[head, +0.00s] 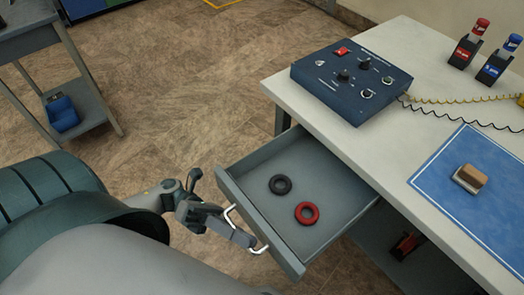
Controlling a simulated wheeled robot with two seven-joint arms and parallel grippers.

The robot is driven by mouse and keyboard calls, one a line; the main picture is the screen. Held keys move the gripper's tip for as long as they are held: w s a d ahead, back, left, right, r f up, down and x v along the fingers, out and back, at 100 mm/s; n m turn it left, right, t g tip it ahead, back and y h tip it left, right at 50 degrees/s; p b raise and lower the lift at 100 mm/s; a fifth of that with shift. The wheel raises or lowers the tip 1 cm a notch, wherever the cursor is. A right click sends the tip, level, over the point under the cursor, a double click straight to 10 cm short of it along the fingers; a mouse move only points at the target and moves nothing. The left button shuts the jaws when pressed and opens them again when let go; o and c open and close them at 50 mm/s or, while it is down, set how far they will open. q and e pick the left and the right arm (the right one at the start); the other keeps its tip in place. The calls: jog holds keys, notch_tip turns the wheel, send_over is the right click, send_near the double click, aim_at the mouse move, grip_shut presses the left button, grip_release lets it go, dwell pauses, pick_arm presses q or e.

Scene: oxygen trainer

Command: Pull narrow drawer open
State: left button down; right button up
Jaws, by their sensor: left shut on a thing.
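The narrow drawer (336,215) is grey and stands well out from under the left side of the white-topped bench. A black ring (280,185) and a red ring (307,213) lie apart on its floor. Its pale bar handle (229,214) is on the front panel. My left gripper (246,238) is at the handle, shut on it, with its fingers hiding the handle's middle. My right gripper is not in view.
A grey side table (25,40) stands at left. Floor beside the drawer is clear.

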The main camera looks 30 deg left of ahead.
pick_arm(q)
jog(key=s, duration=0.1)
jog(key=s+a, duration=0.1)
jog(key=shift+s, duration=0.3)
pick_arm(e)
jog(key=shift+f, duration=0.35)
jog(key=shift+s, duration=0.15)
pick_arm(q)
jog(key=c, duration=2.1)
grip_release()
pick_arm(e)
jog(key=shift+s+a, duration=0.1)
pick_arm(q)
jog(key=shift+a+f, duration=0.1)
